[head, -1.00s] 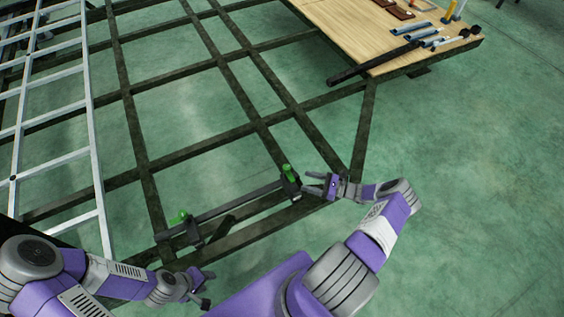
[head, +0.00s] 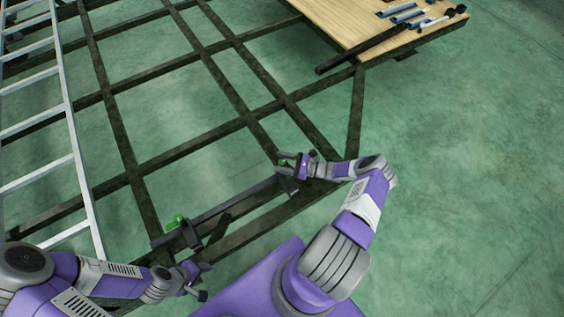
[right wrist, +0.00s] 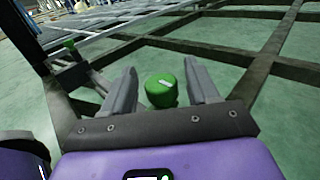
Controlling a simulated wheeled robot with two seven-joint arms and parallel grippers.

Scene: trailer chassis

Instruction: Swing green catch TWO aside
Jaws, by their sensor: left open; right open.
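Two green catches stand on the dark bar at the near end of the chassis frame. The left green catch (head: 178,221) is clear of both grippers. The right green catch (head: 282,162) is partly hidden by my right gripper (head: 288,163) in the head view. In the right wrist view this catch's round green knob (right wrist: 161,91) sits between the two open fingers of my right gripper (right wrist: 160,80), with a gap on each side. A pale mark shows on the knob, too small to read. My left gripper (head: 200,284) is open and empty, low and near the left catch.
A dark bar (head: 235,203) runs between the catches. A pale ladder (head: 75,150) lies on the left of the frame. A wooden deck (head: 350,25) with tools and a black bar (head: 365,48) is at the top right. Green floor on the right is clear.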

